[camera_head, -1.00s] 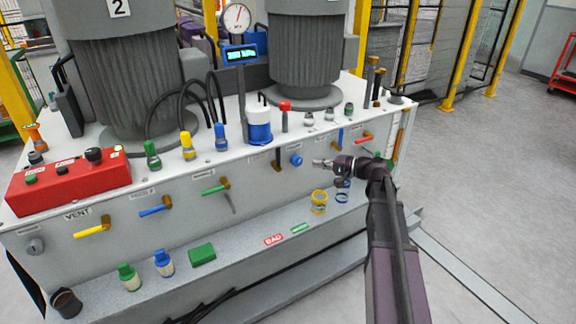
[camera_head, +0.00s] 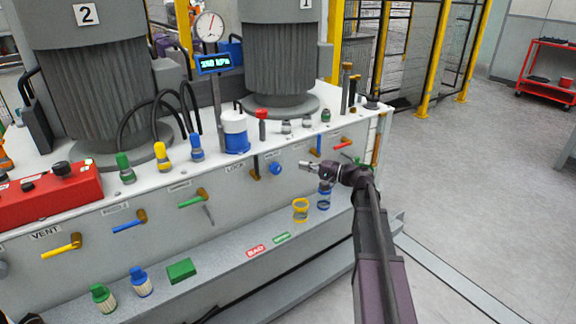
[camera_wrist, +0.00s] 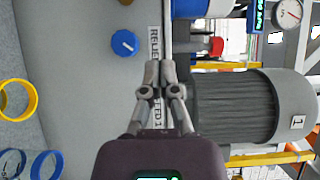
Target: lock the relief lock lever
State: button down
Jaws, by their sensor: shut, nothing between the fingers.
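The relief lock lever (camera_head: 255,167) is on the front panel, right of the LOCK label (camera_head: 235,168). It looks like a dark handle standing upright on a brown hub. The blue relief knob (camera_head: 276,168) is just to its right. My gripper (camera_head: 303,164) is in front of the panel, to the right of the knob, and touches neither. In the wrist view my gripper (camera_wrist: 160,66) has its fingertips together and empty, over the RELIEF label. The blue knob (camera_wrist: 124,42) is beside them, and only a brown hub shows at the top edge.
Other levers stick out along the panel, such as a green one (camera_head: 193,200) and a red one (camera_head: 342,146). Yellow (camera_head: 300,210) and blue (camera_head: 324,199) rings stand on the lower shelf. A white and blue reservoir (camera_head: 235,135) stands above the lock lever. Open floor lies to the right.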

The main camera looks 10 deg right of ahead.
jog(key=s+a+x, duration=0.1)
jog(key=s+x, duration=0.1)
jog(key=x, duration=1)
jog(key=shift+a, duration=0.45)
jog(key=shift+s+d+r, duration=0.1)
jog(key=shift+d, duration=0.1)
jog(key=shift+a+p, duration=0.1)
jog(key=shift+p, duration=0.2)
